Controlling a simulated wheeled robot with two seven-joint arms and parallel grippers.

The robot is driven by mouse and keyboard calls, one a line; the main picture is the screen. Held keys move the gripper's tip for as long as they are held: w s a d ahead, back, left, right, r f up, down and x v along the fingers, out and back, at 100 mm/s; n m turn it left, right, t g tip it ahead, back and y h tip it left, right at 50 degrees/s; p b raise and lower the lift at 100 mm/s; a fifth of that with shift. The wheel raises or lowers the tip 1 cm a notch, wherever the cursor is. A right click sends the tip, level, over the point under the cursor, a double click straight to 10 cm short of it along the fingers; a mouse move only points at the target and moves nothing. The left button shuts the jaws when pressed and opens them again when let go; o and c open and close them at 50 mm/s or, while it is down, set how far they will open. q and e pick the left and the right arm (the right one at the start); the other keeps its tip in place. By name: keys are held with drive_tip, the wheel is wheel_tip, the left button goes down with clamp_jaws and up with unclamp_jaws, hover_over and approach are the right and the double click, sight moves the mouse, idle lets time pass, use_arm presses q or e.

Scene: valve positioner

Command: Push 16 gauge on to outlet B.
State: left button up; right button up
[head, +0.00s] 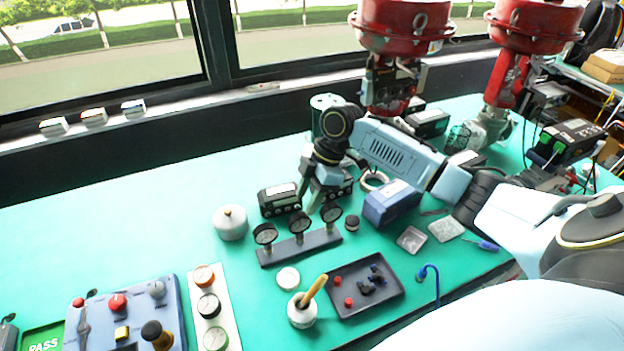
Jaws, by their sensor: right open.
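Three small round dial gauges stand upright on a dark rack (318,243) in the middle of the table: a left gauge (265,234), a middle gauge (299,222) and a right gauge (331,212). Their dial numbers are too small to read, so I cannot tell which is the 16 gauge. My right gripper (322,203) points down, open, just behind the middle and right gauges; I see nothing held in it. A black block with ports (279,200) sits left of the gripper, and a similar block is partly hidden behind it. Outlet B cannot be made out. My left gripper is out of view.
A blue box (391,203) stands right of the gripper. A dark tray (378,300) with small parts and a white pot with a yellow handle (302,311) are in front. A round white lidded pot (230,223) is at left. Red-topped valves (400,28) stand behind.

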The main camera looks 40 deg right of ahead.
sight(299, 214)
drive_tip(key=x, duration=0.3)
drive_tip(key=shift+a+f, duration=0.15)
drive_tip(key=shift+f, duration=0.2)
drive_tip(key=x, duration=0.3)
drive_tip(key=shift+w+a+f, duration=0.1)
drive_tip(key=shift+f, duration=0.2)
drive_tip(key=shift+a+f+b, duration=0.2)
drive_tip(key=shift+f+b, duration=0.1)
drive_tip(key=shift+f, duration=0.15)
clamp_jaws()
drive_tip(key=c, duration=0.8)
unclamp_jaws()
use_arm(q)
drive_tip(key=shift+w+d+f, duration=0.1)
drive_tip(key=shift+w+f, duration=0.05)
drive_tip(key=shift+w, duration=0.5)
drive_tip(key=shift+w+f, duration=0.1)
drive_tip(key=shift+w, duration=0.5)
use_arm(e)
drive_tip(key=shift+w, duration=0.1)
clamp_jaws()
